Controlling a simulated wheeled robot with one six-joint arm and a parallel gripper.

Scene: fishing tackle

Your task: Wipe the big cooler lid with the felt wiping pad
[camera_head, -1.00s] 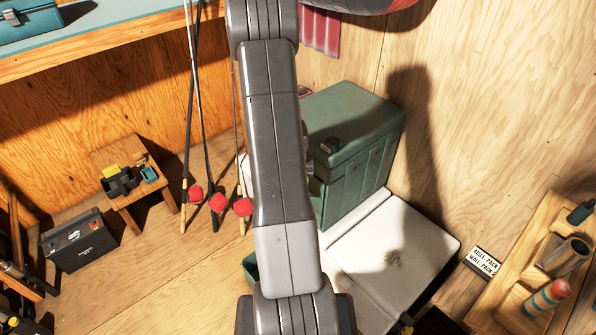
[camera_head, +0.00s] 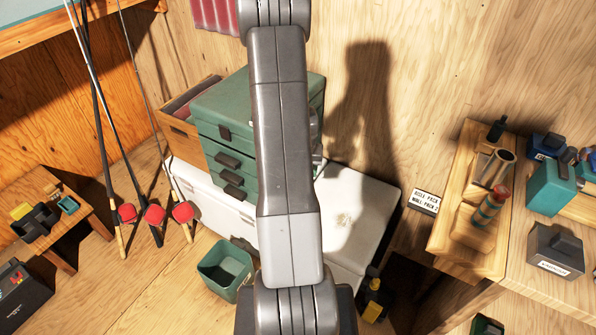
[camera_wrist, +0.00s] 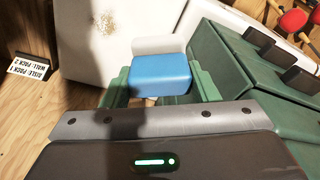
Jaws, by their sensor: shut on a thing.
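The white big cooler lid (camera_head: 350,205) has a brownish dirty spot (camera_head: 343,219) on its right part. The spot also shows near the top of the wrist view (camera_wrist: 106,20). My gripper (camera_wrist: 160,88) is shut on the felt wiping pad (camera_wrist: 160,76), a blue block with a white layer on its far side. The pad is over or near the lid, apart from the spot in the picture; I cannot tell whether it touches. In the head view my arm hides the gripper and pad.
A green drawer box (camera_head: 225,125) stands on the cooler's left part, close beside my gripper in the wrist view. A green bin (camera_head: 225,268) is in front. A wooden shelf (camera_head: 455,235) with tackle is at right. Rods with red floats (camera_head: 155,214) lean at left.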

